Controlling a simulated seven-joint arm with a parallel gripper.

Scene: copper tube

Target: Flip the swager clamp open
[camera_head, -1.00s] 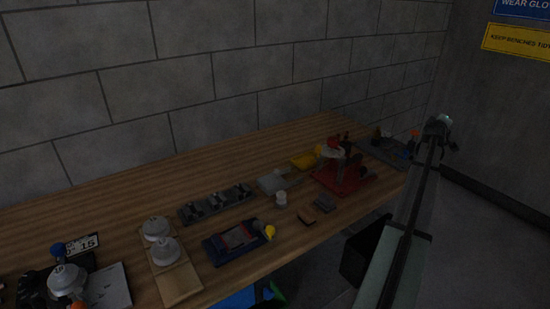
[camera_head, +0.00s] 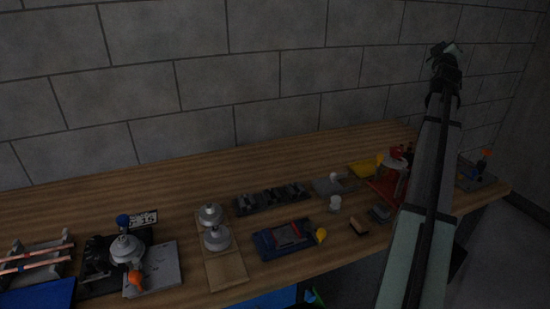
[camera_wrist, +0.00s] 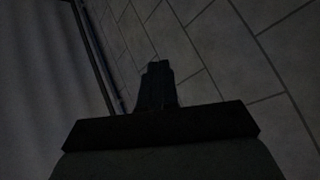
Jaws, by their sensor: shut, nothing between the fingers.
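I cannot tell for sure which bench device is the swager. One candidate is the grey device with a blue knob and an orange knob (camera_head: 127,252), at the left beside a "15" label. Another is the red device (camera_head: 388,180) at the right, partly hidden by my arm. A third is the small dark device with an orange tip (camera_head: 480,171) at the far right. My gripper (camera_head: 446,50) is raised high above the right end of the bench, against the wall and far from all of them. In the wrist view my gripper (camera_wrist: 157,69) is shut and empty.
The wooden bench (camera_head: 170,184) runs along a block wall (camera_head: 280,70). Copper tubes (camera_head: 30,263) lie on a rack far left.

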